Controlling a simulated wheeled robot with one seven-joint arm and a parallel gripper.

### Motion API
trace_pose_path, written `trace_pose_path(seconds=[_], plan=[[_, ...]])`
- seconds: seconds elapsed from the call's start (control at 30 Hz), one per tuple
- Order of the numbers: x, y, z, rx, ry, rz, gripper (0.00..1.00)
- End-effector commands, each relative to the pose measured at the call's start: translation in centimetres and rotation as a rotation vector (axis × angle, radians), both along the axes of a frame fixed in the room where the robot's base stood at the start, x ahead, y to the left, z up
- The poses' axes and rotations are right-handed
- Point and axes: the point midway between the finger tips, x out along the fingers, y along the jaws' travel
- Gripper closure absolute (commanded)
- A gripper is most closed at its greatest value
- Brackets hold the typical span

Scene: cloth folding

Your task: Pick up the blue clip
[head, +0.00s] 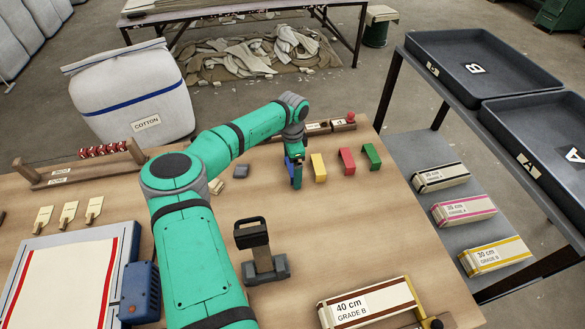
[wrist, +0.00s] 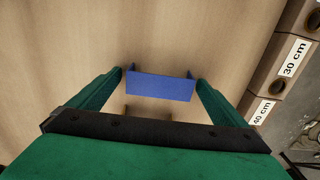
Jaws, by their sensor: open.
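The blue clip (wrist: 160,86) stands on the wooden table between the two fingers of my gripper (wrist: 160,82) in the wrist view. The fingers are apart, one on each side of the clip, with a small gap visible at each side. In the head view my gripper (head: 294,172) points down at the table, and the blue clip (head: 289,168) shows partly behind it, left of the yellow clip.
A yellow clip (head: 318,167), a red clip (head: 347,161) and a green clip (head: 372,156) stand in a row to the right. A grey block (head: 241,171) lies left. A wooden holder (head: 330,126) is behind. A dark stand (head: 262,255) is in front.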

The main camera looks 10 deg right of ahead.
Motion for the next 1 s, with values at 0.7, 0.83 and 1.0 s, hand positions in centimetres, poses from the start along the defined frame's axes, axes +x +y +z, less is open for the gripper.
trace_pose_path(seconds=[0.7,0.83,1.0], plan=[[0.0,0.0,-0.4,0.000,-0.001,0.000,0.32],[0.0,0.0,-0.2,0.000,0.000,0.000,0.32],[0.0,-0.1,0.8,-0.002,-0.001,0.000,0.32]])
